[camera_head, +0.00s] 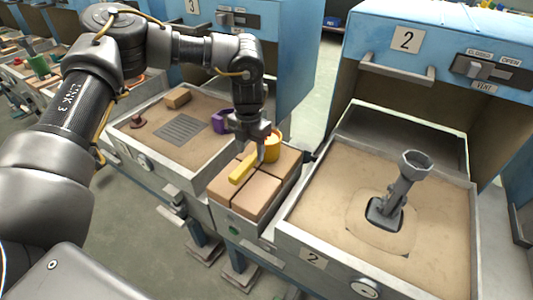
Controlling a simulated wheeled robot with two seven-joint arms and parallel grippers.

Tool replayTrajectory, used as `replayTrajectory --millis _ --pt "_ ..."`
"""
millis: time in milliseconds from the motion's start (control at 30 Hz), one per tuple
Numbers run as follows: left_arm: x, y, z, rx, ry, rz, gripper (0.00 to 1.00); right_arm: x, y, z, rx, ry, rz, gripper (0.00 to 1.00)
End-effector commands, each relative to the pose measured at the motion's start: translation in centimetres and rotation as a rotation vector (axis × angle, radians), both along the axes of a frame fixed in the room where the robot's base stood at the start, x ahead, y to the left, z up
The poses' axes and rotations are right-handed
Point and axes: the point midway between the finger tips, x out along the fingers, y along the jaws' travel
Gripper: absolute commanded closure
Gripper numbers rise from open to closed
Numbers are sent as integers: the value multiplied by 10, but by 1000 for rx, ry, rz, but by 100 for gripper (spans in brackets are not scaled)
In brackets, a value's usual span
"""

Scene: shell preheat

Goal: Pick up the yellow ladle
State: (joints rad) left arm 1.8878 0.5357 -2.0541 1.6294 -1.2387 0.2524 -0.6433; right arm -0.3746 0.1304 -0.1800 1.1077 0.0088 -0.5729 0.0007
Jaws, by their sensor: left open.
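The yellow ladle lies on tan blocks between the two sand boxes. Its flat handle (241,169) points to the lower left and its round cup (270,147) is at the upper right. My left gripper (262,150) is open and points down right over the ladle, where the handle meets the cup. Its fingers hide part of the ladle. I cannot tell whether they touch it. My right gripper is not in view.
Tan blocks (250,196) fill the middle stand. A purple cup (221,121) sits close to my left gripper in the left sand box (150,145). A grey pipe-like part (404,180) stands upright in the right sand box (440,240), below blue cabinet 2 (420,30).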

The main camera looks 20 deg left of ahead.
Motion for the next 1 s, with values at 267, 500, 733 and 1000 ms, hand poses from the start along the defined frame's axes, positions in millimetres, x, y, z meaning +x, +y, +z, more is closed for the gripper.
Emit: replayTrajectory --millis 267,500,733,1000 --pt "-2 1 -14 0 3 2 49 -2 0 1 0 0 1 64" --pt "-3 -1 -47 0 2 4 49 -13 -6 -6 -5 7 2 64" --pt "-3 0 -54 1 0 4 49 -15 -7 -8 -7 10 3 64" --pt "-3 0 -54 0 1 4 71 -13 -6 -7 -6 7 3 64"
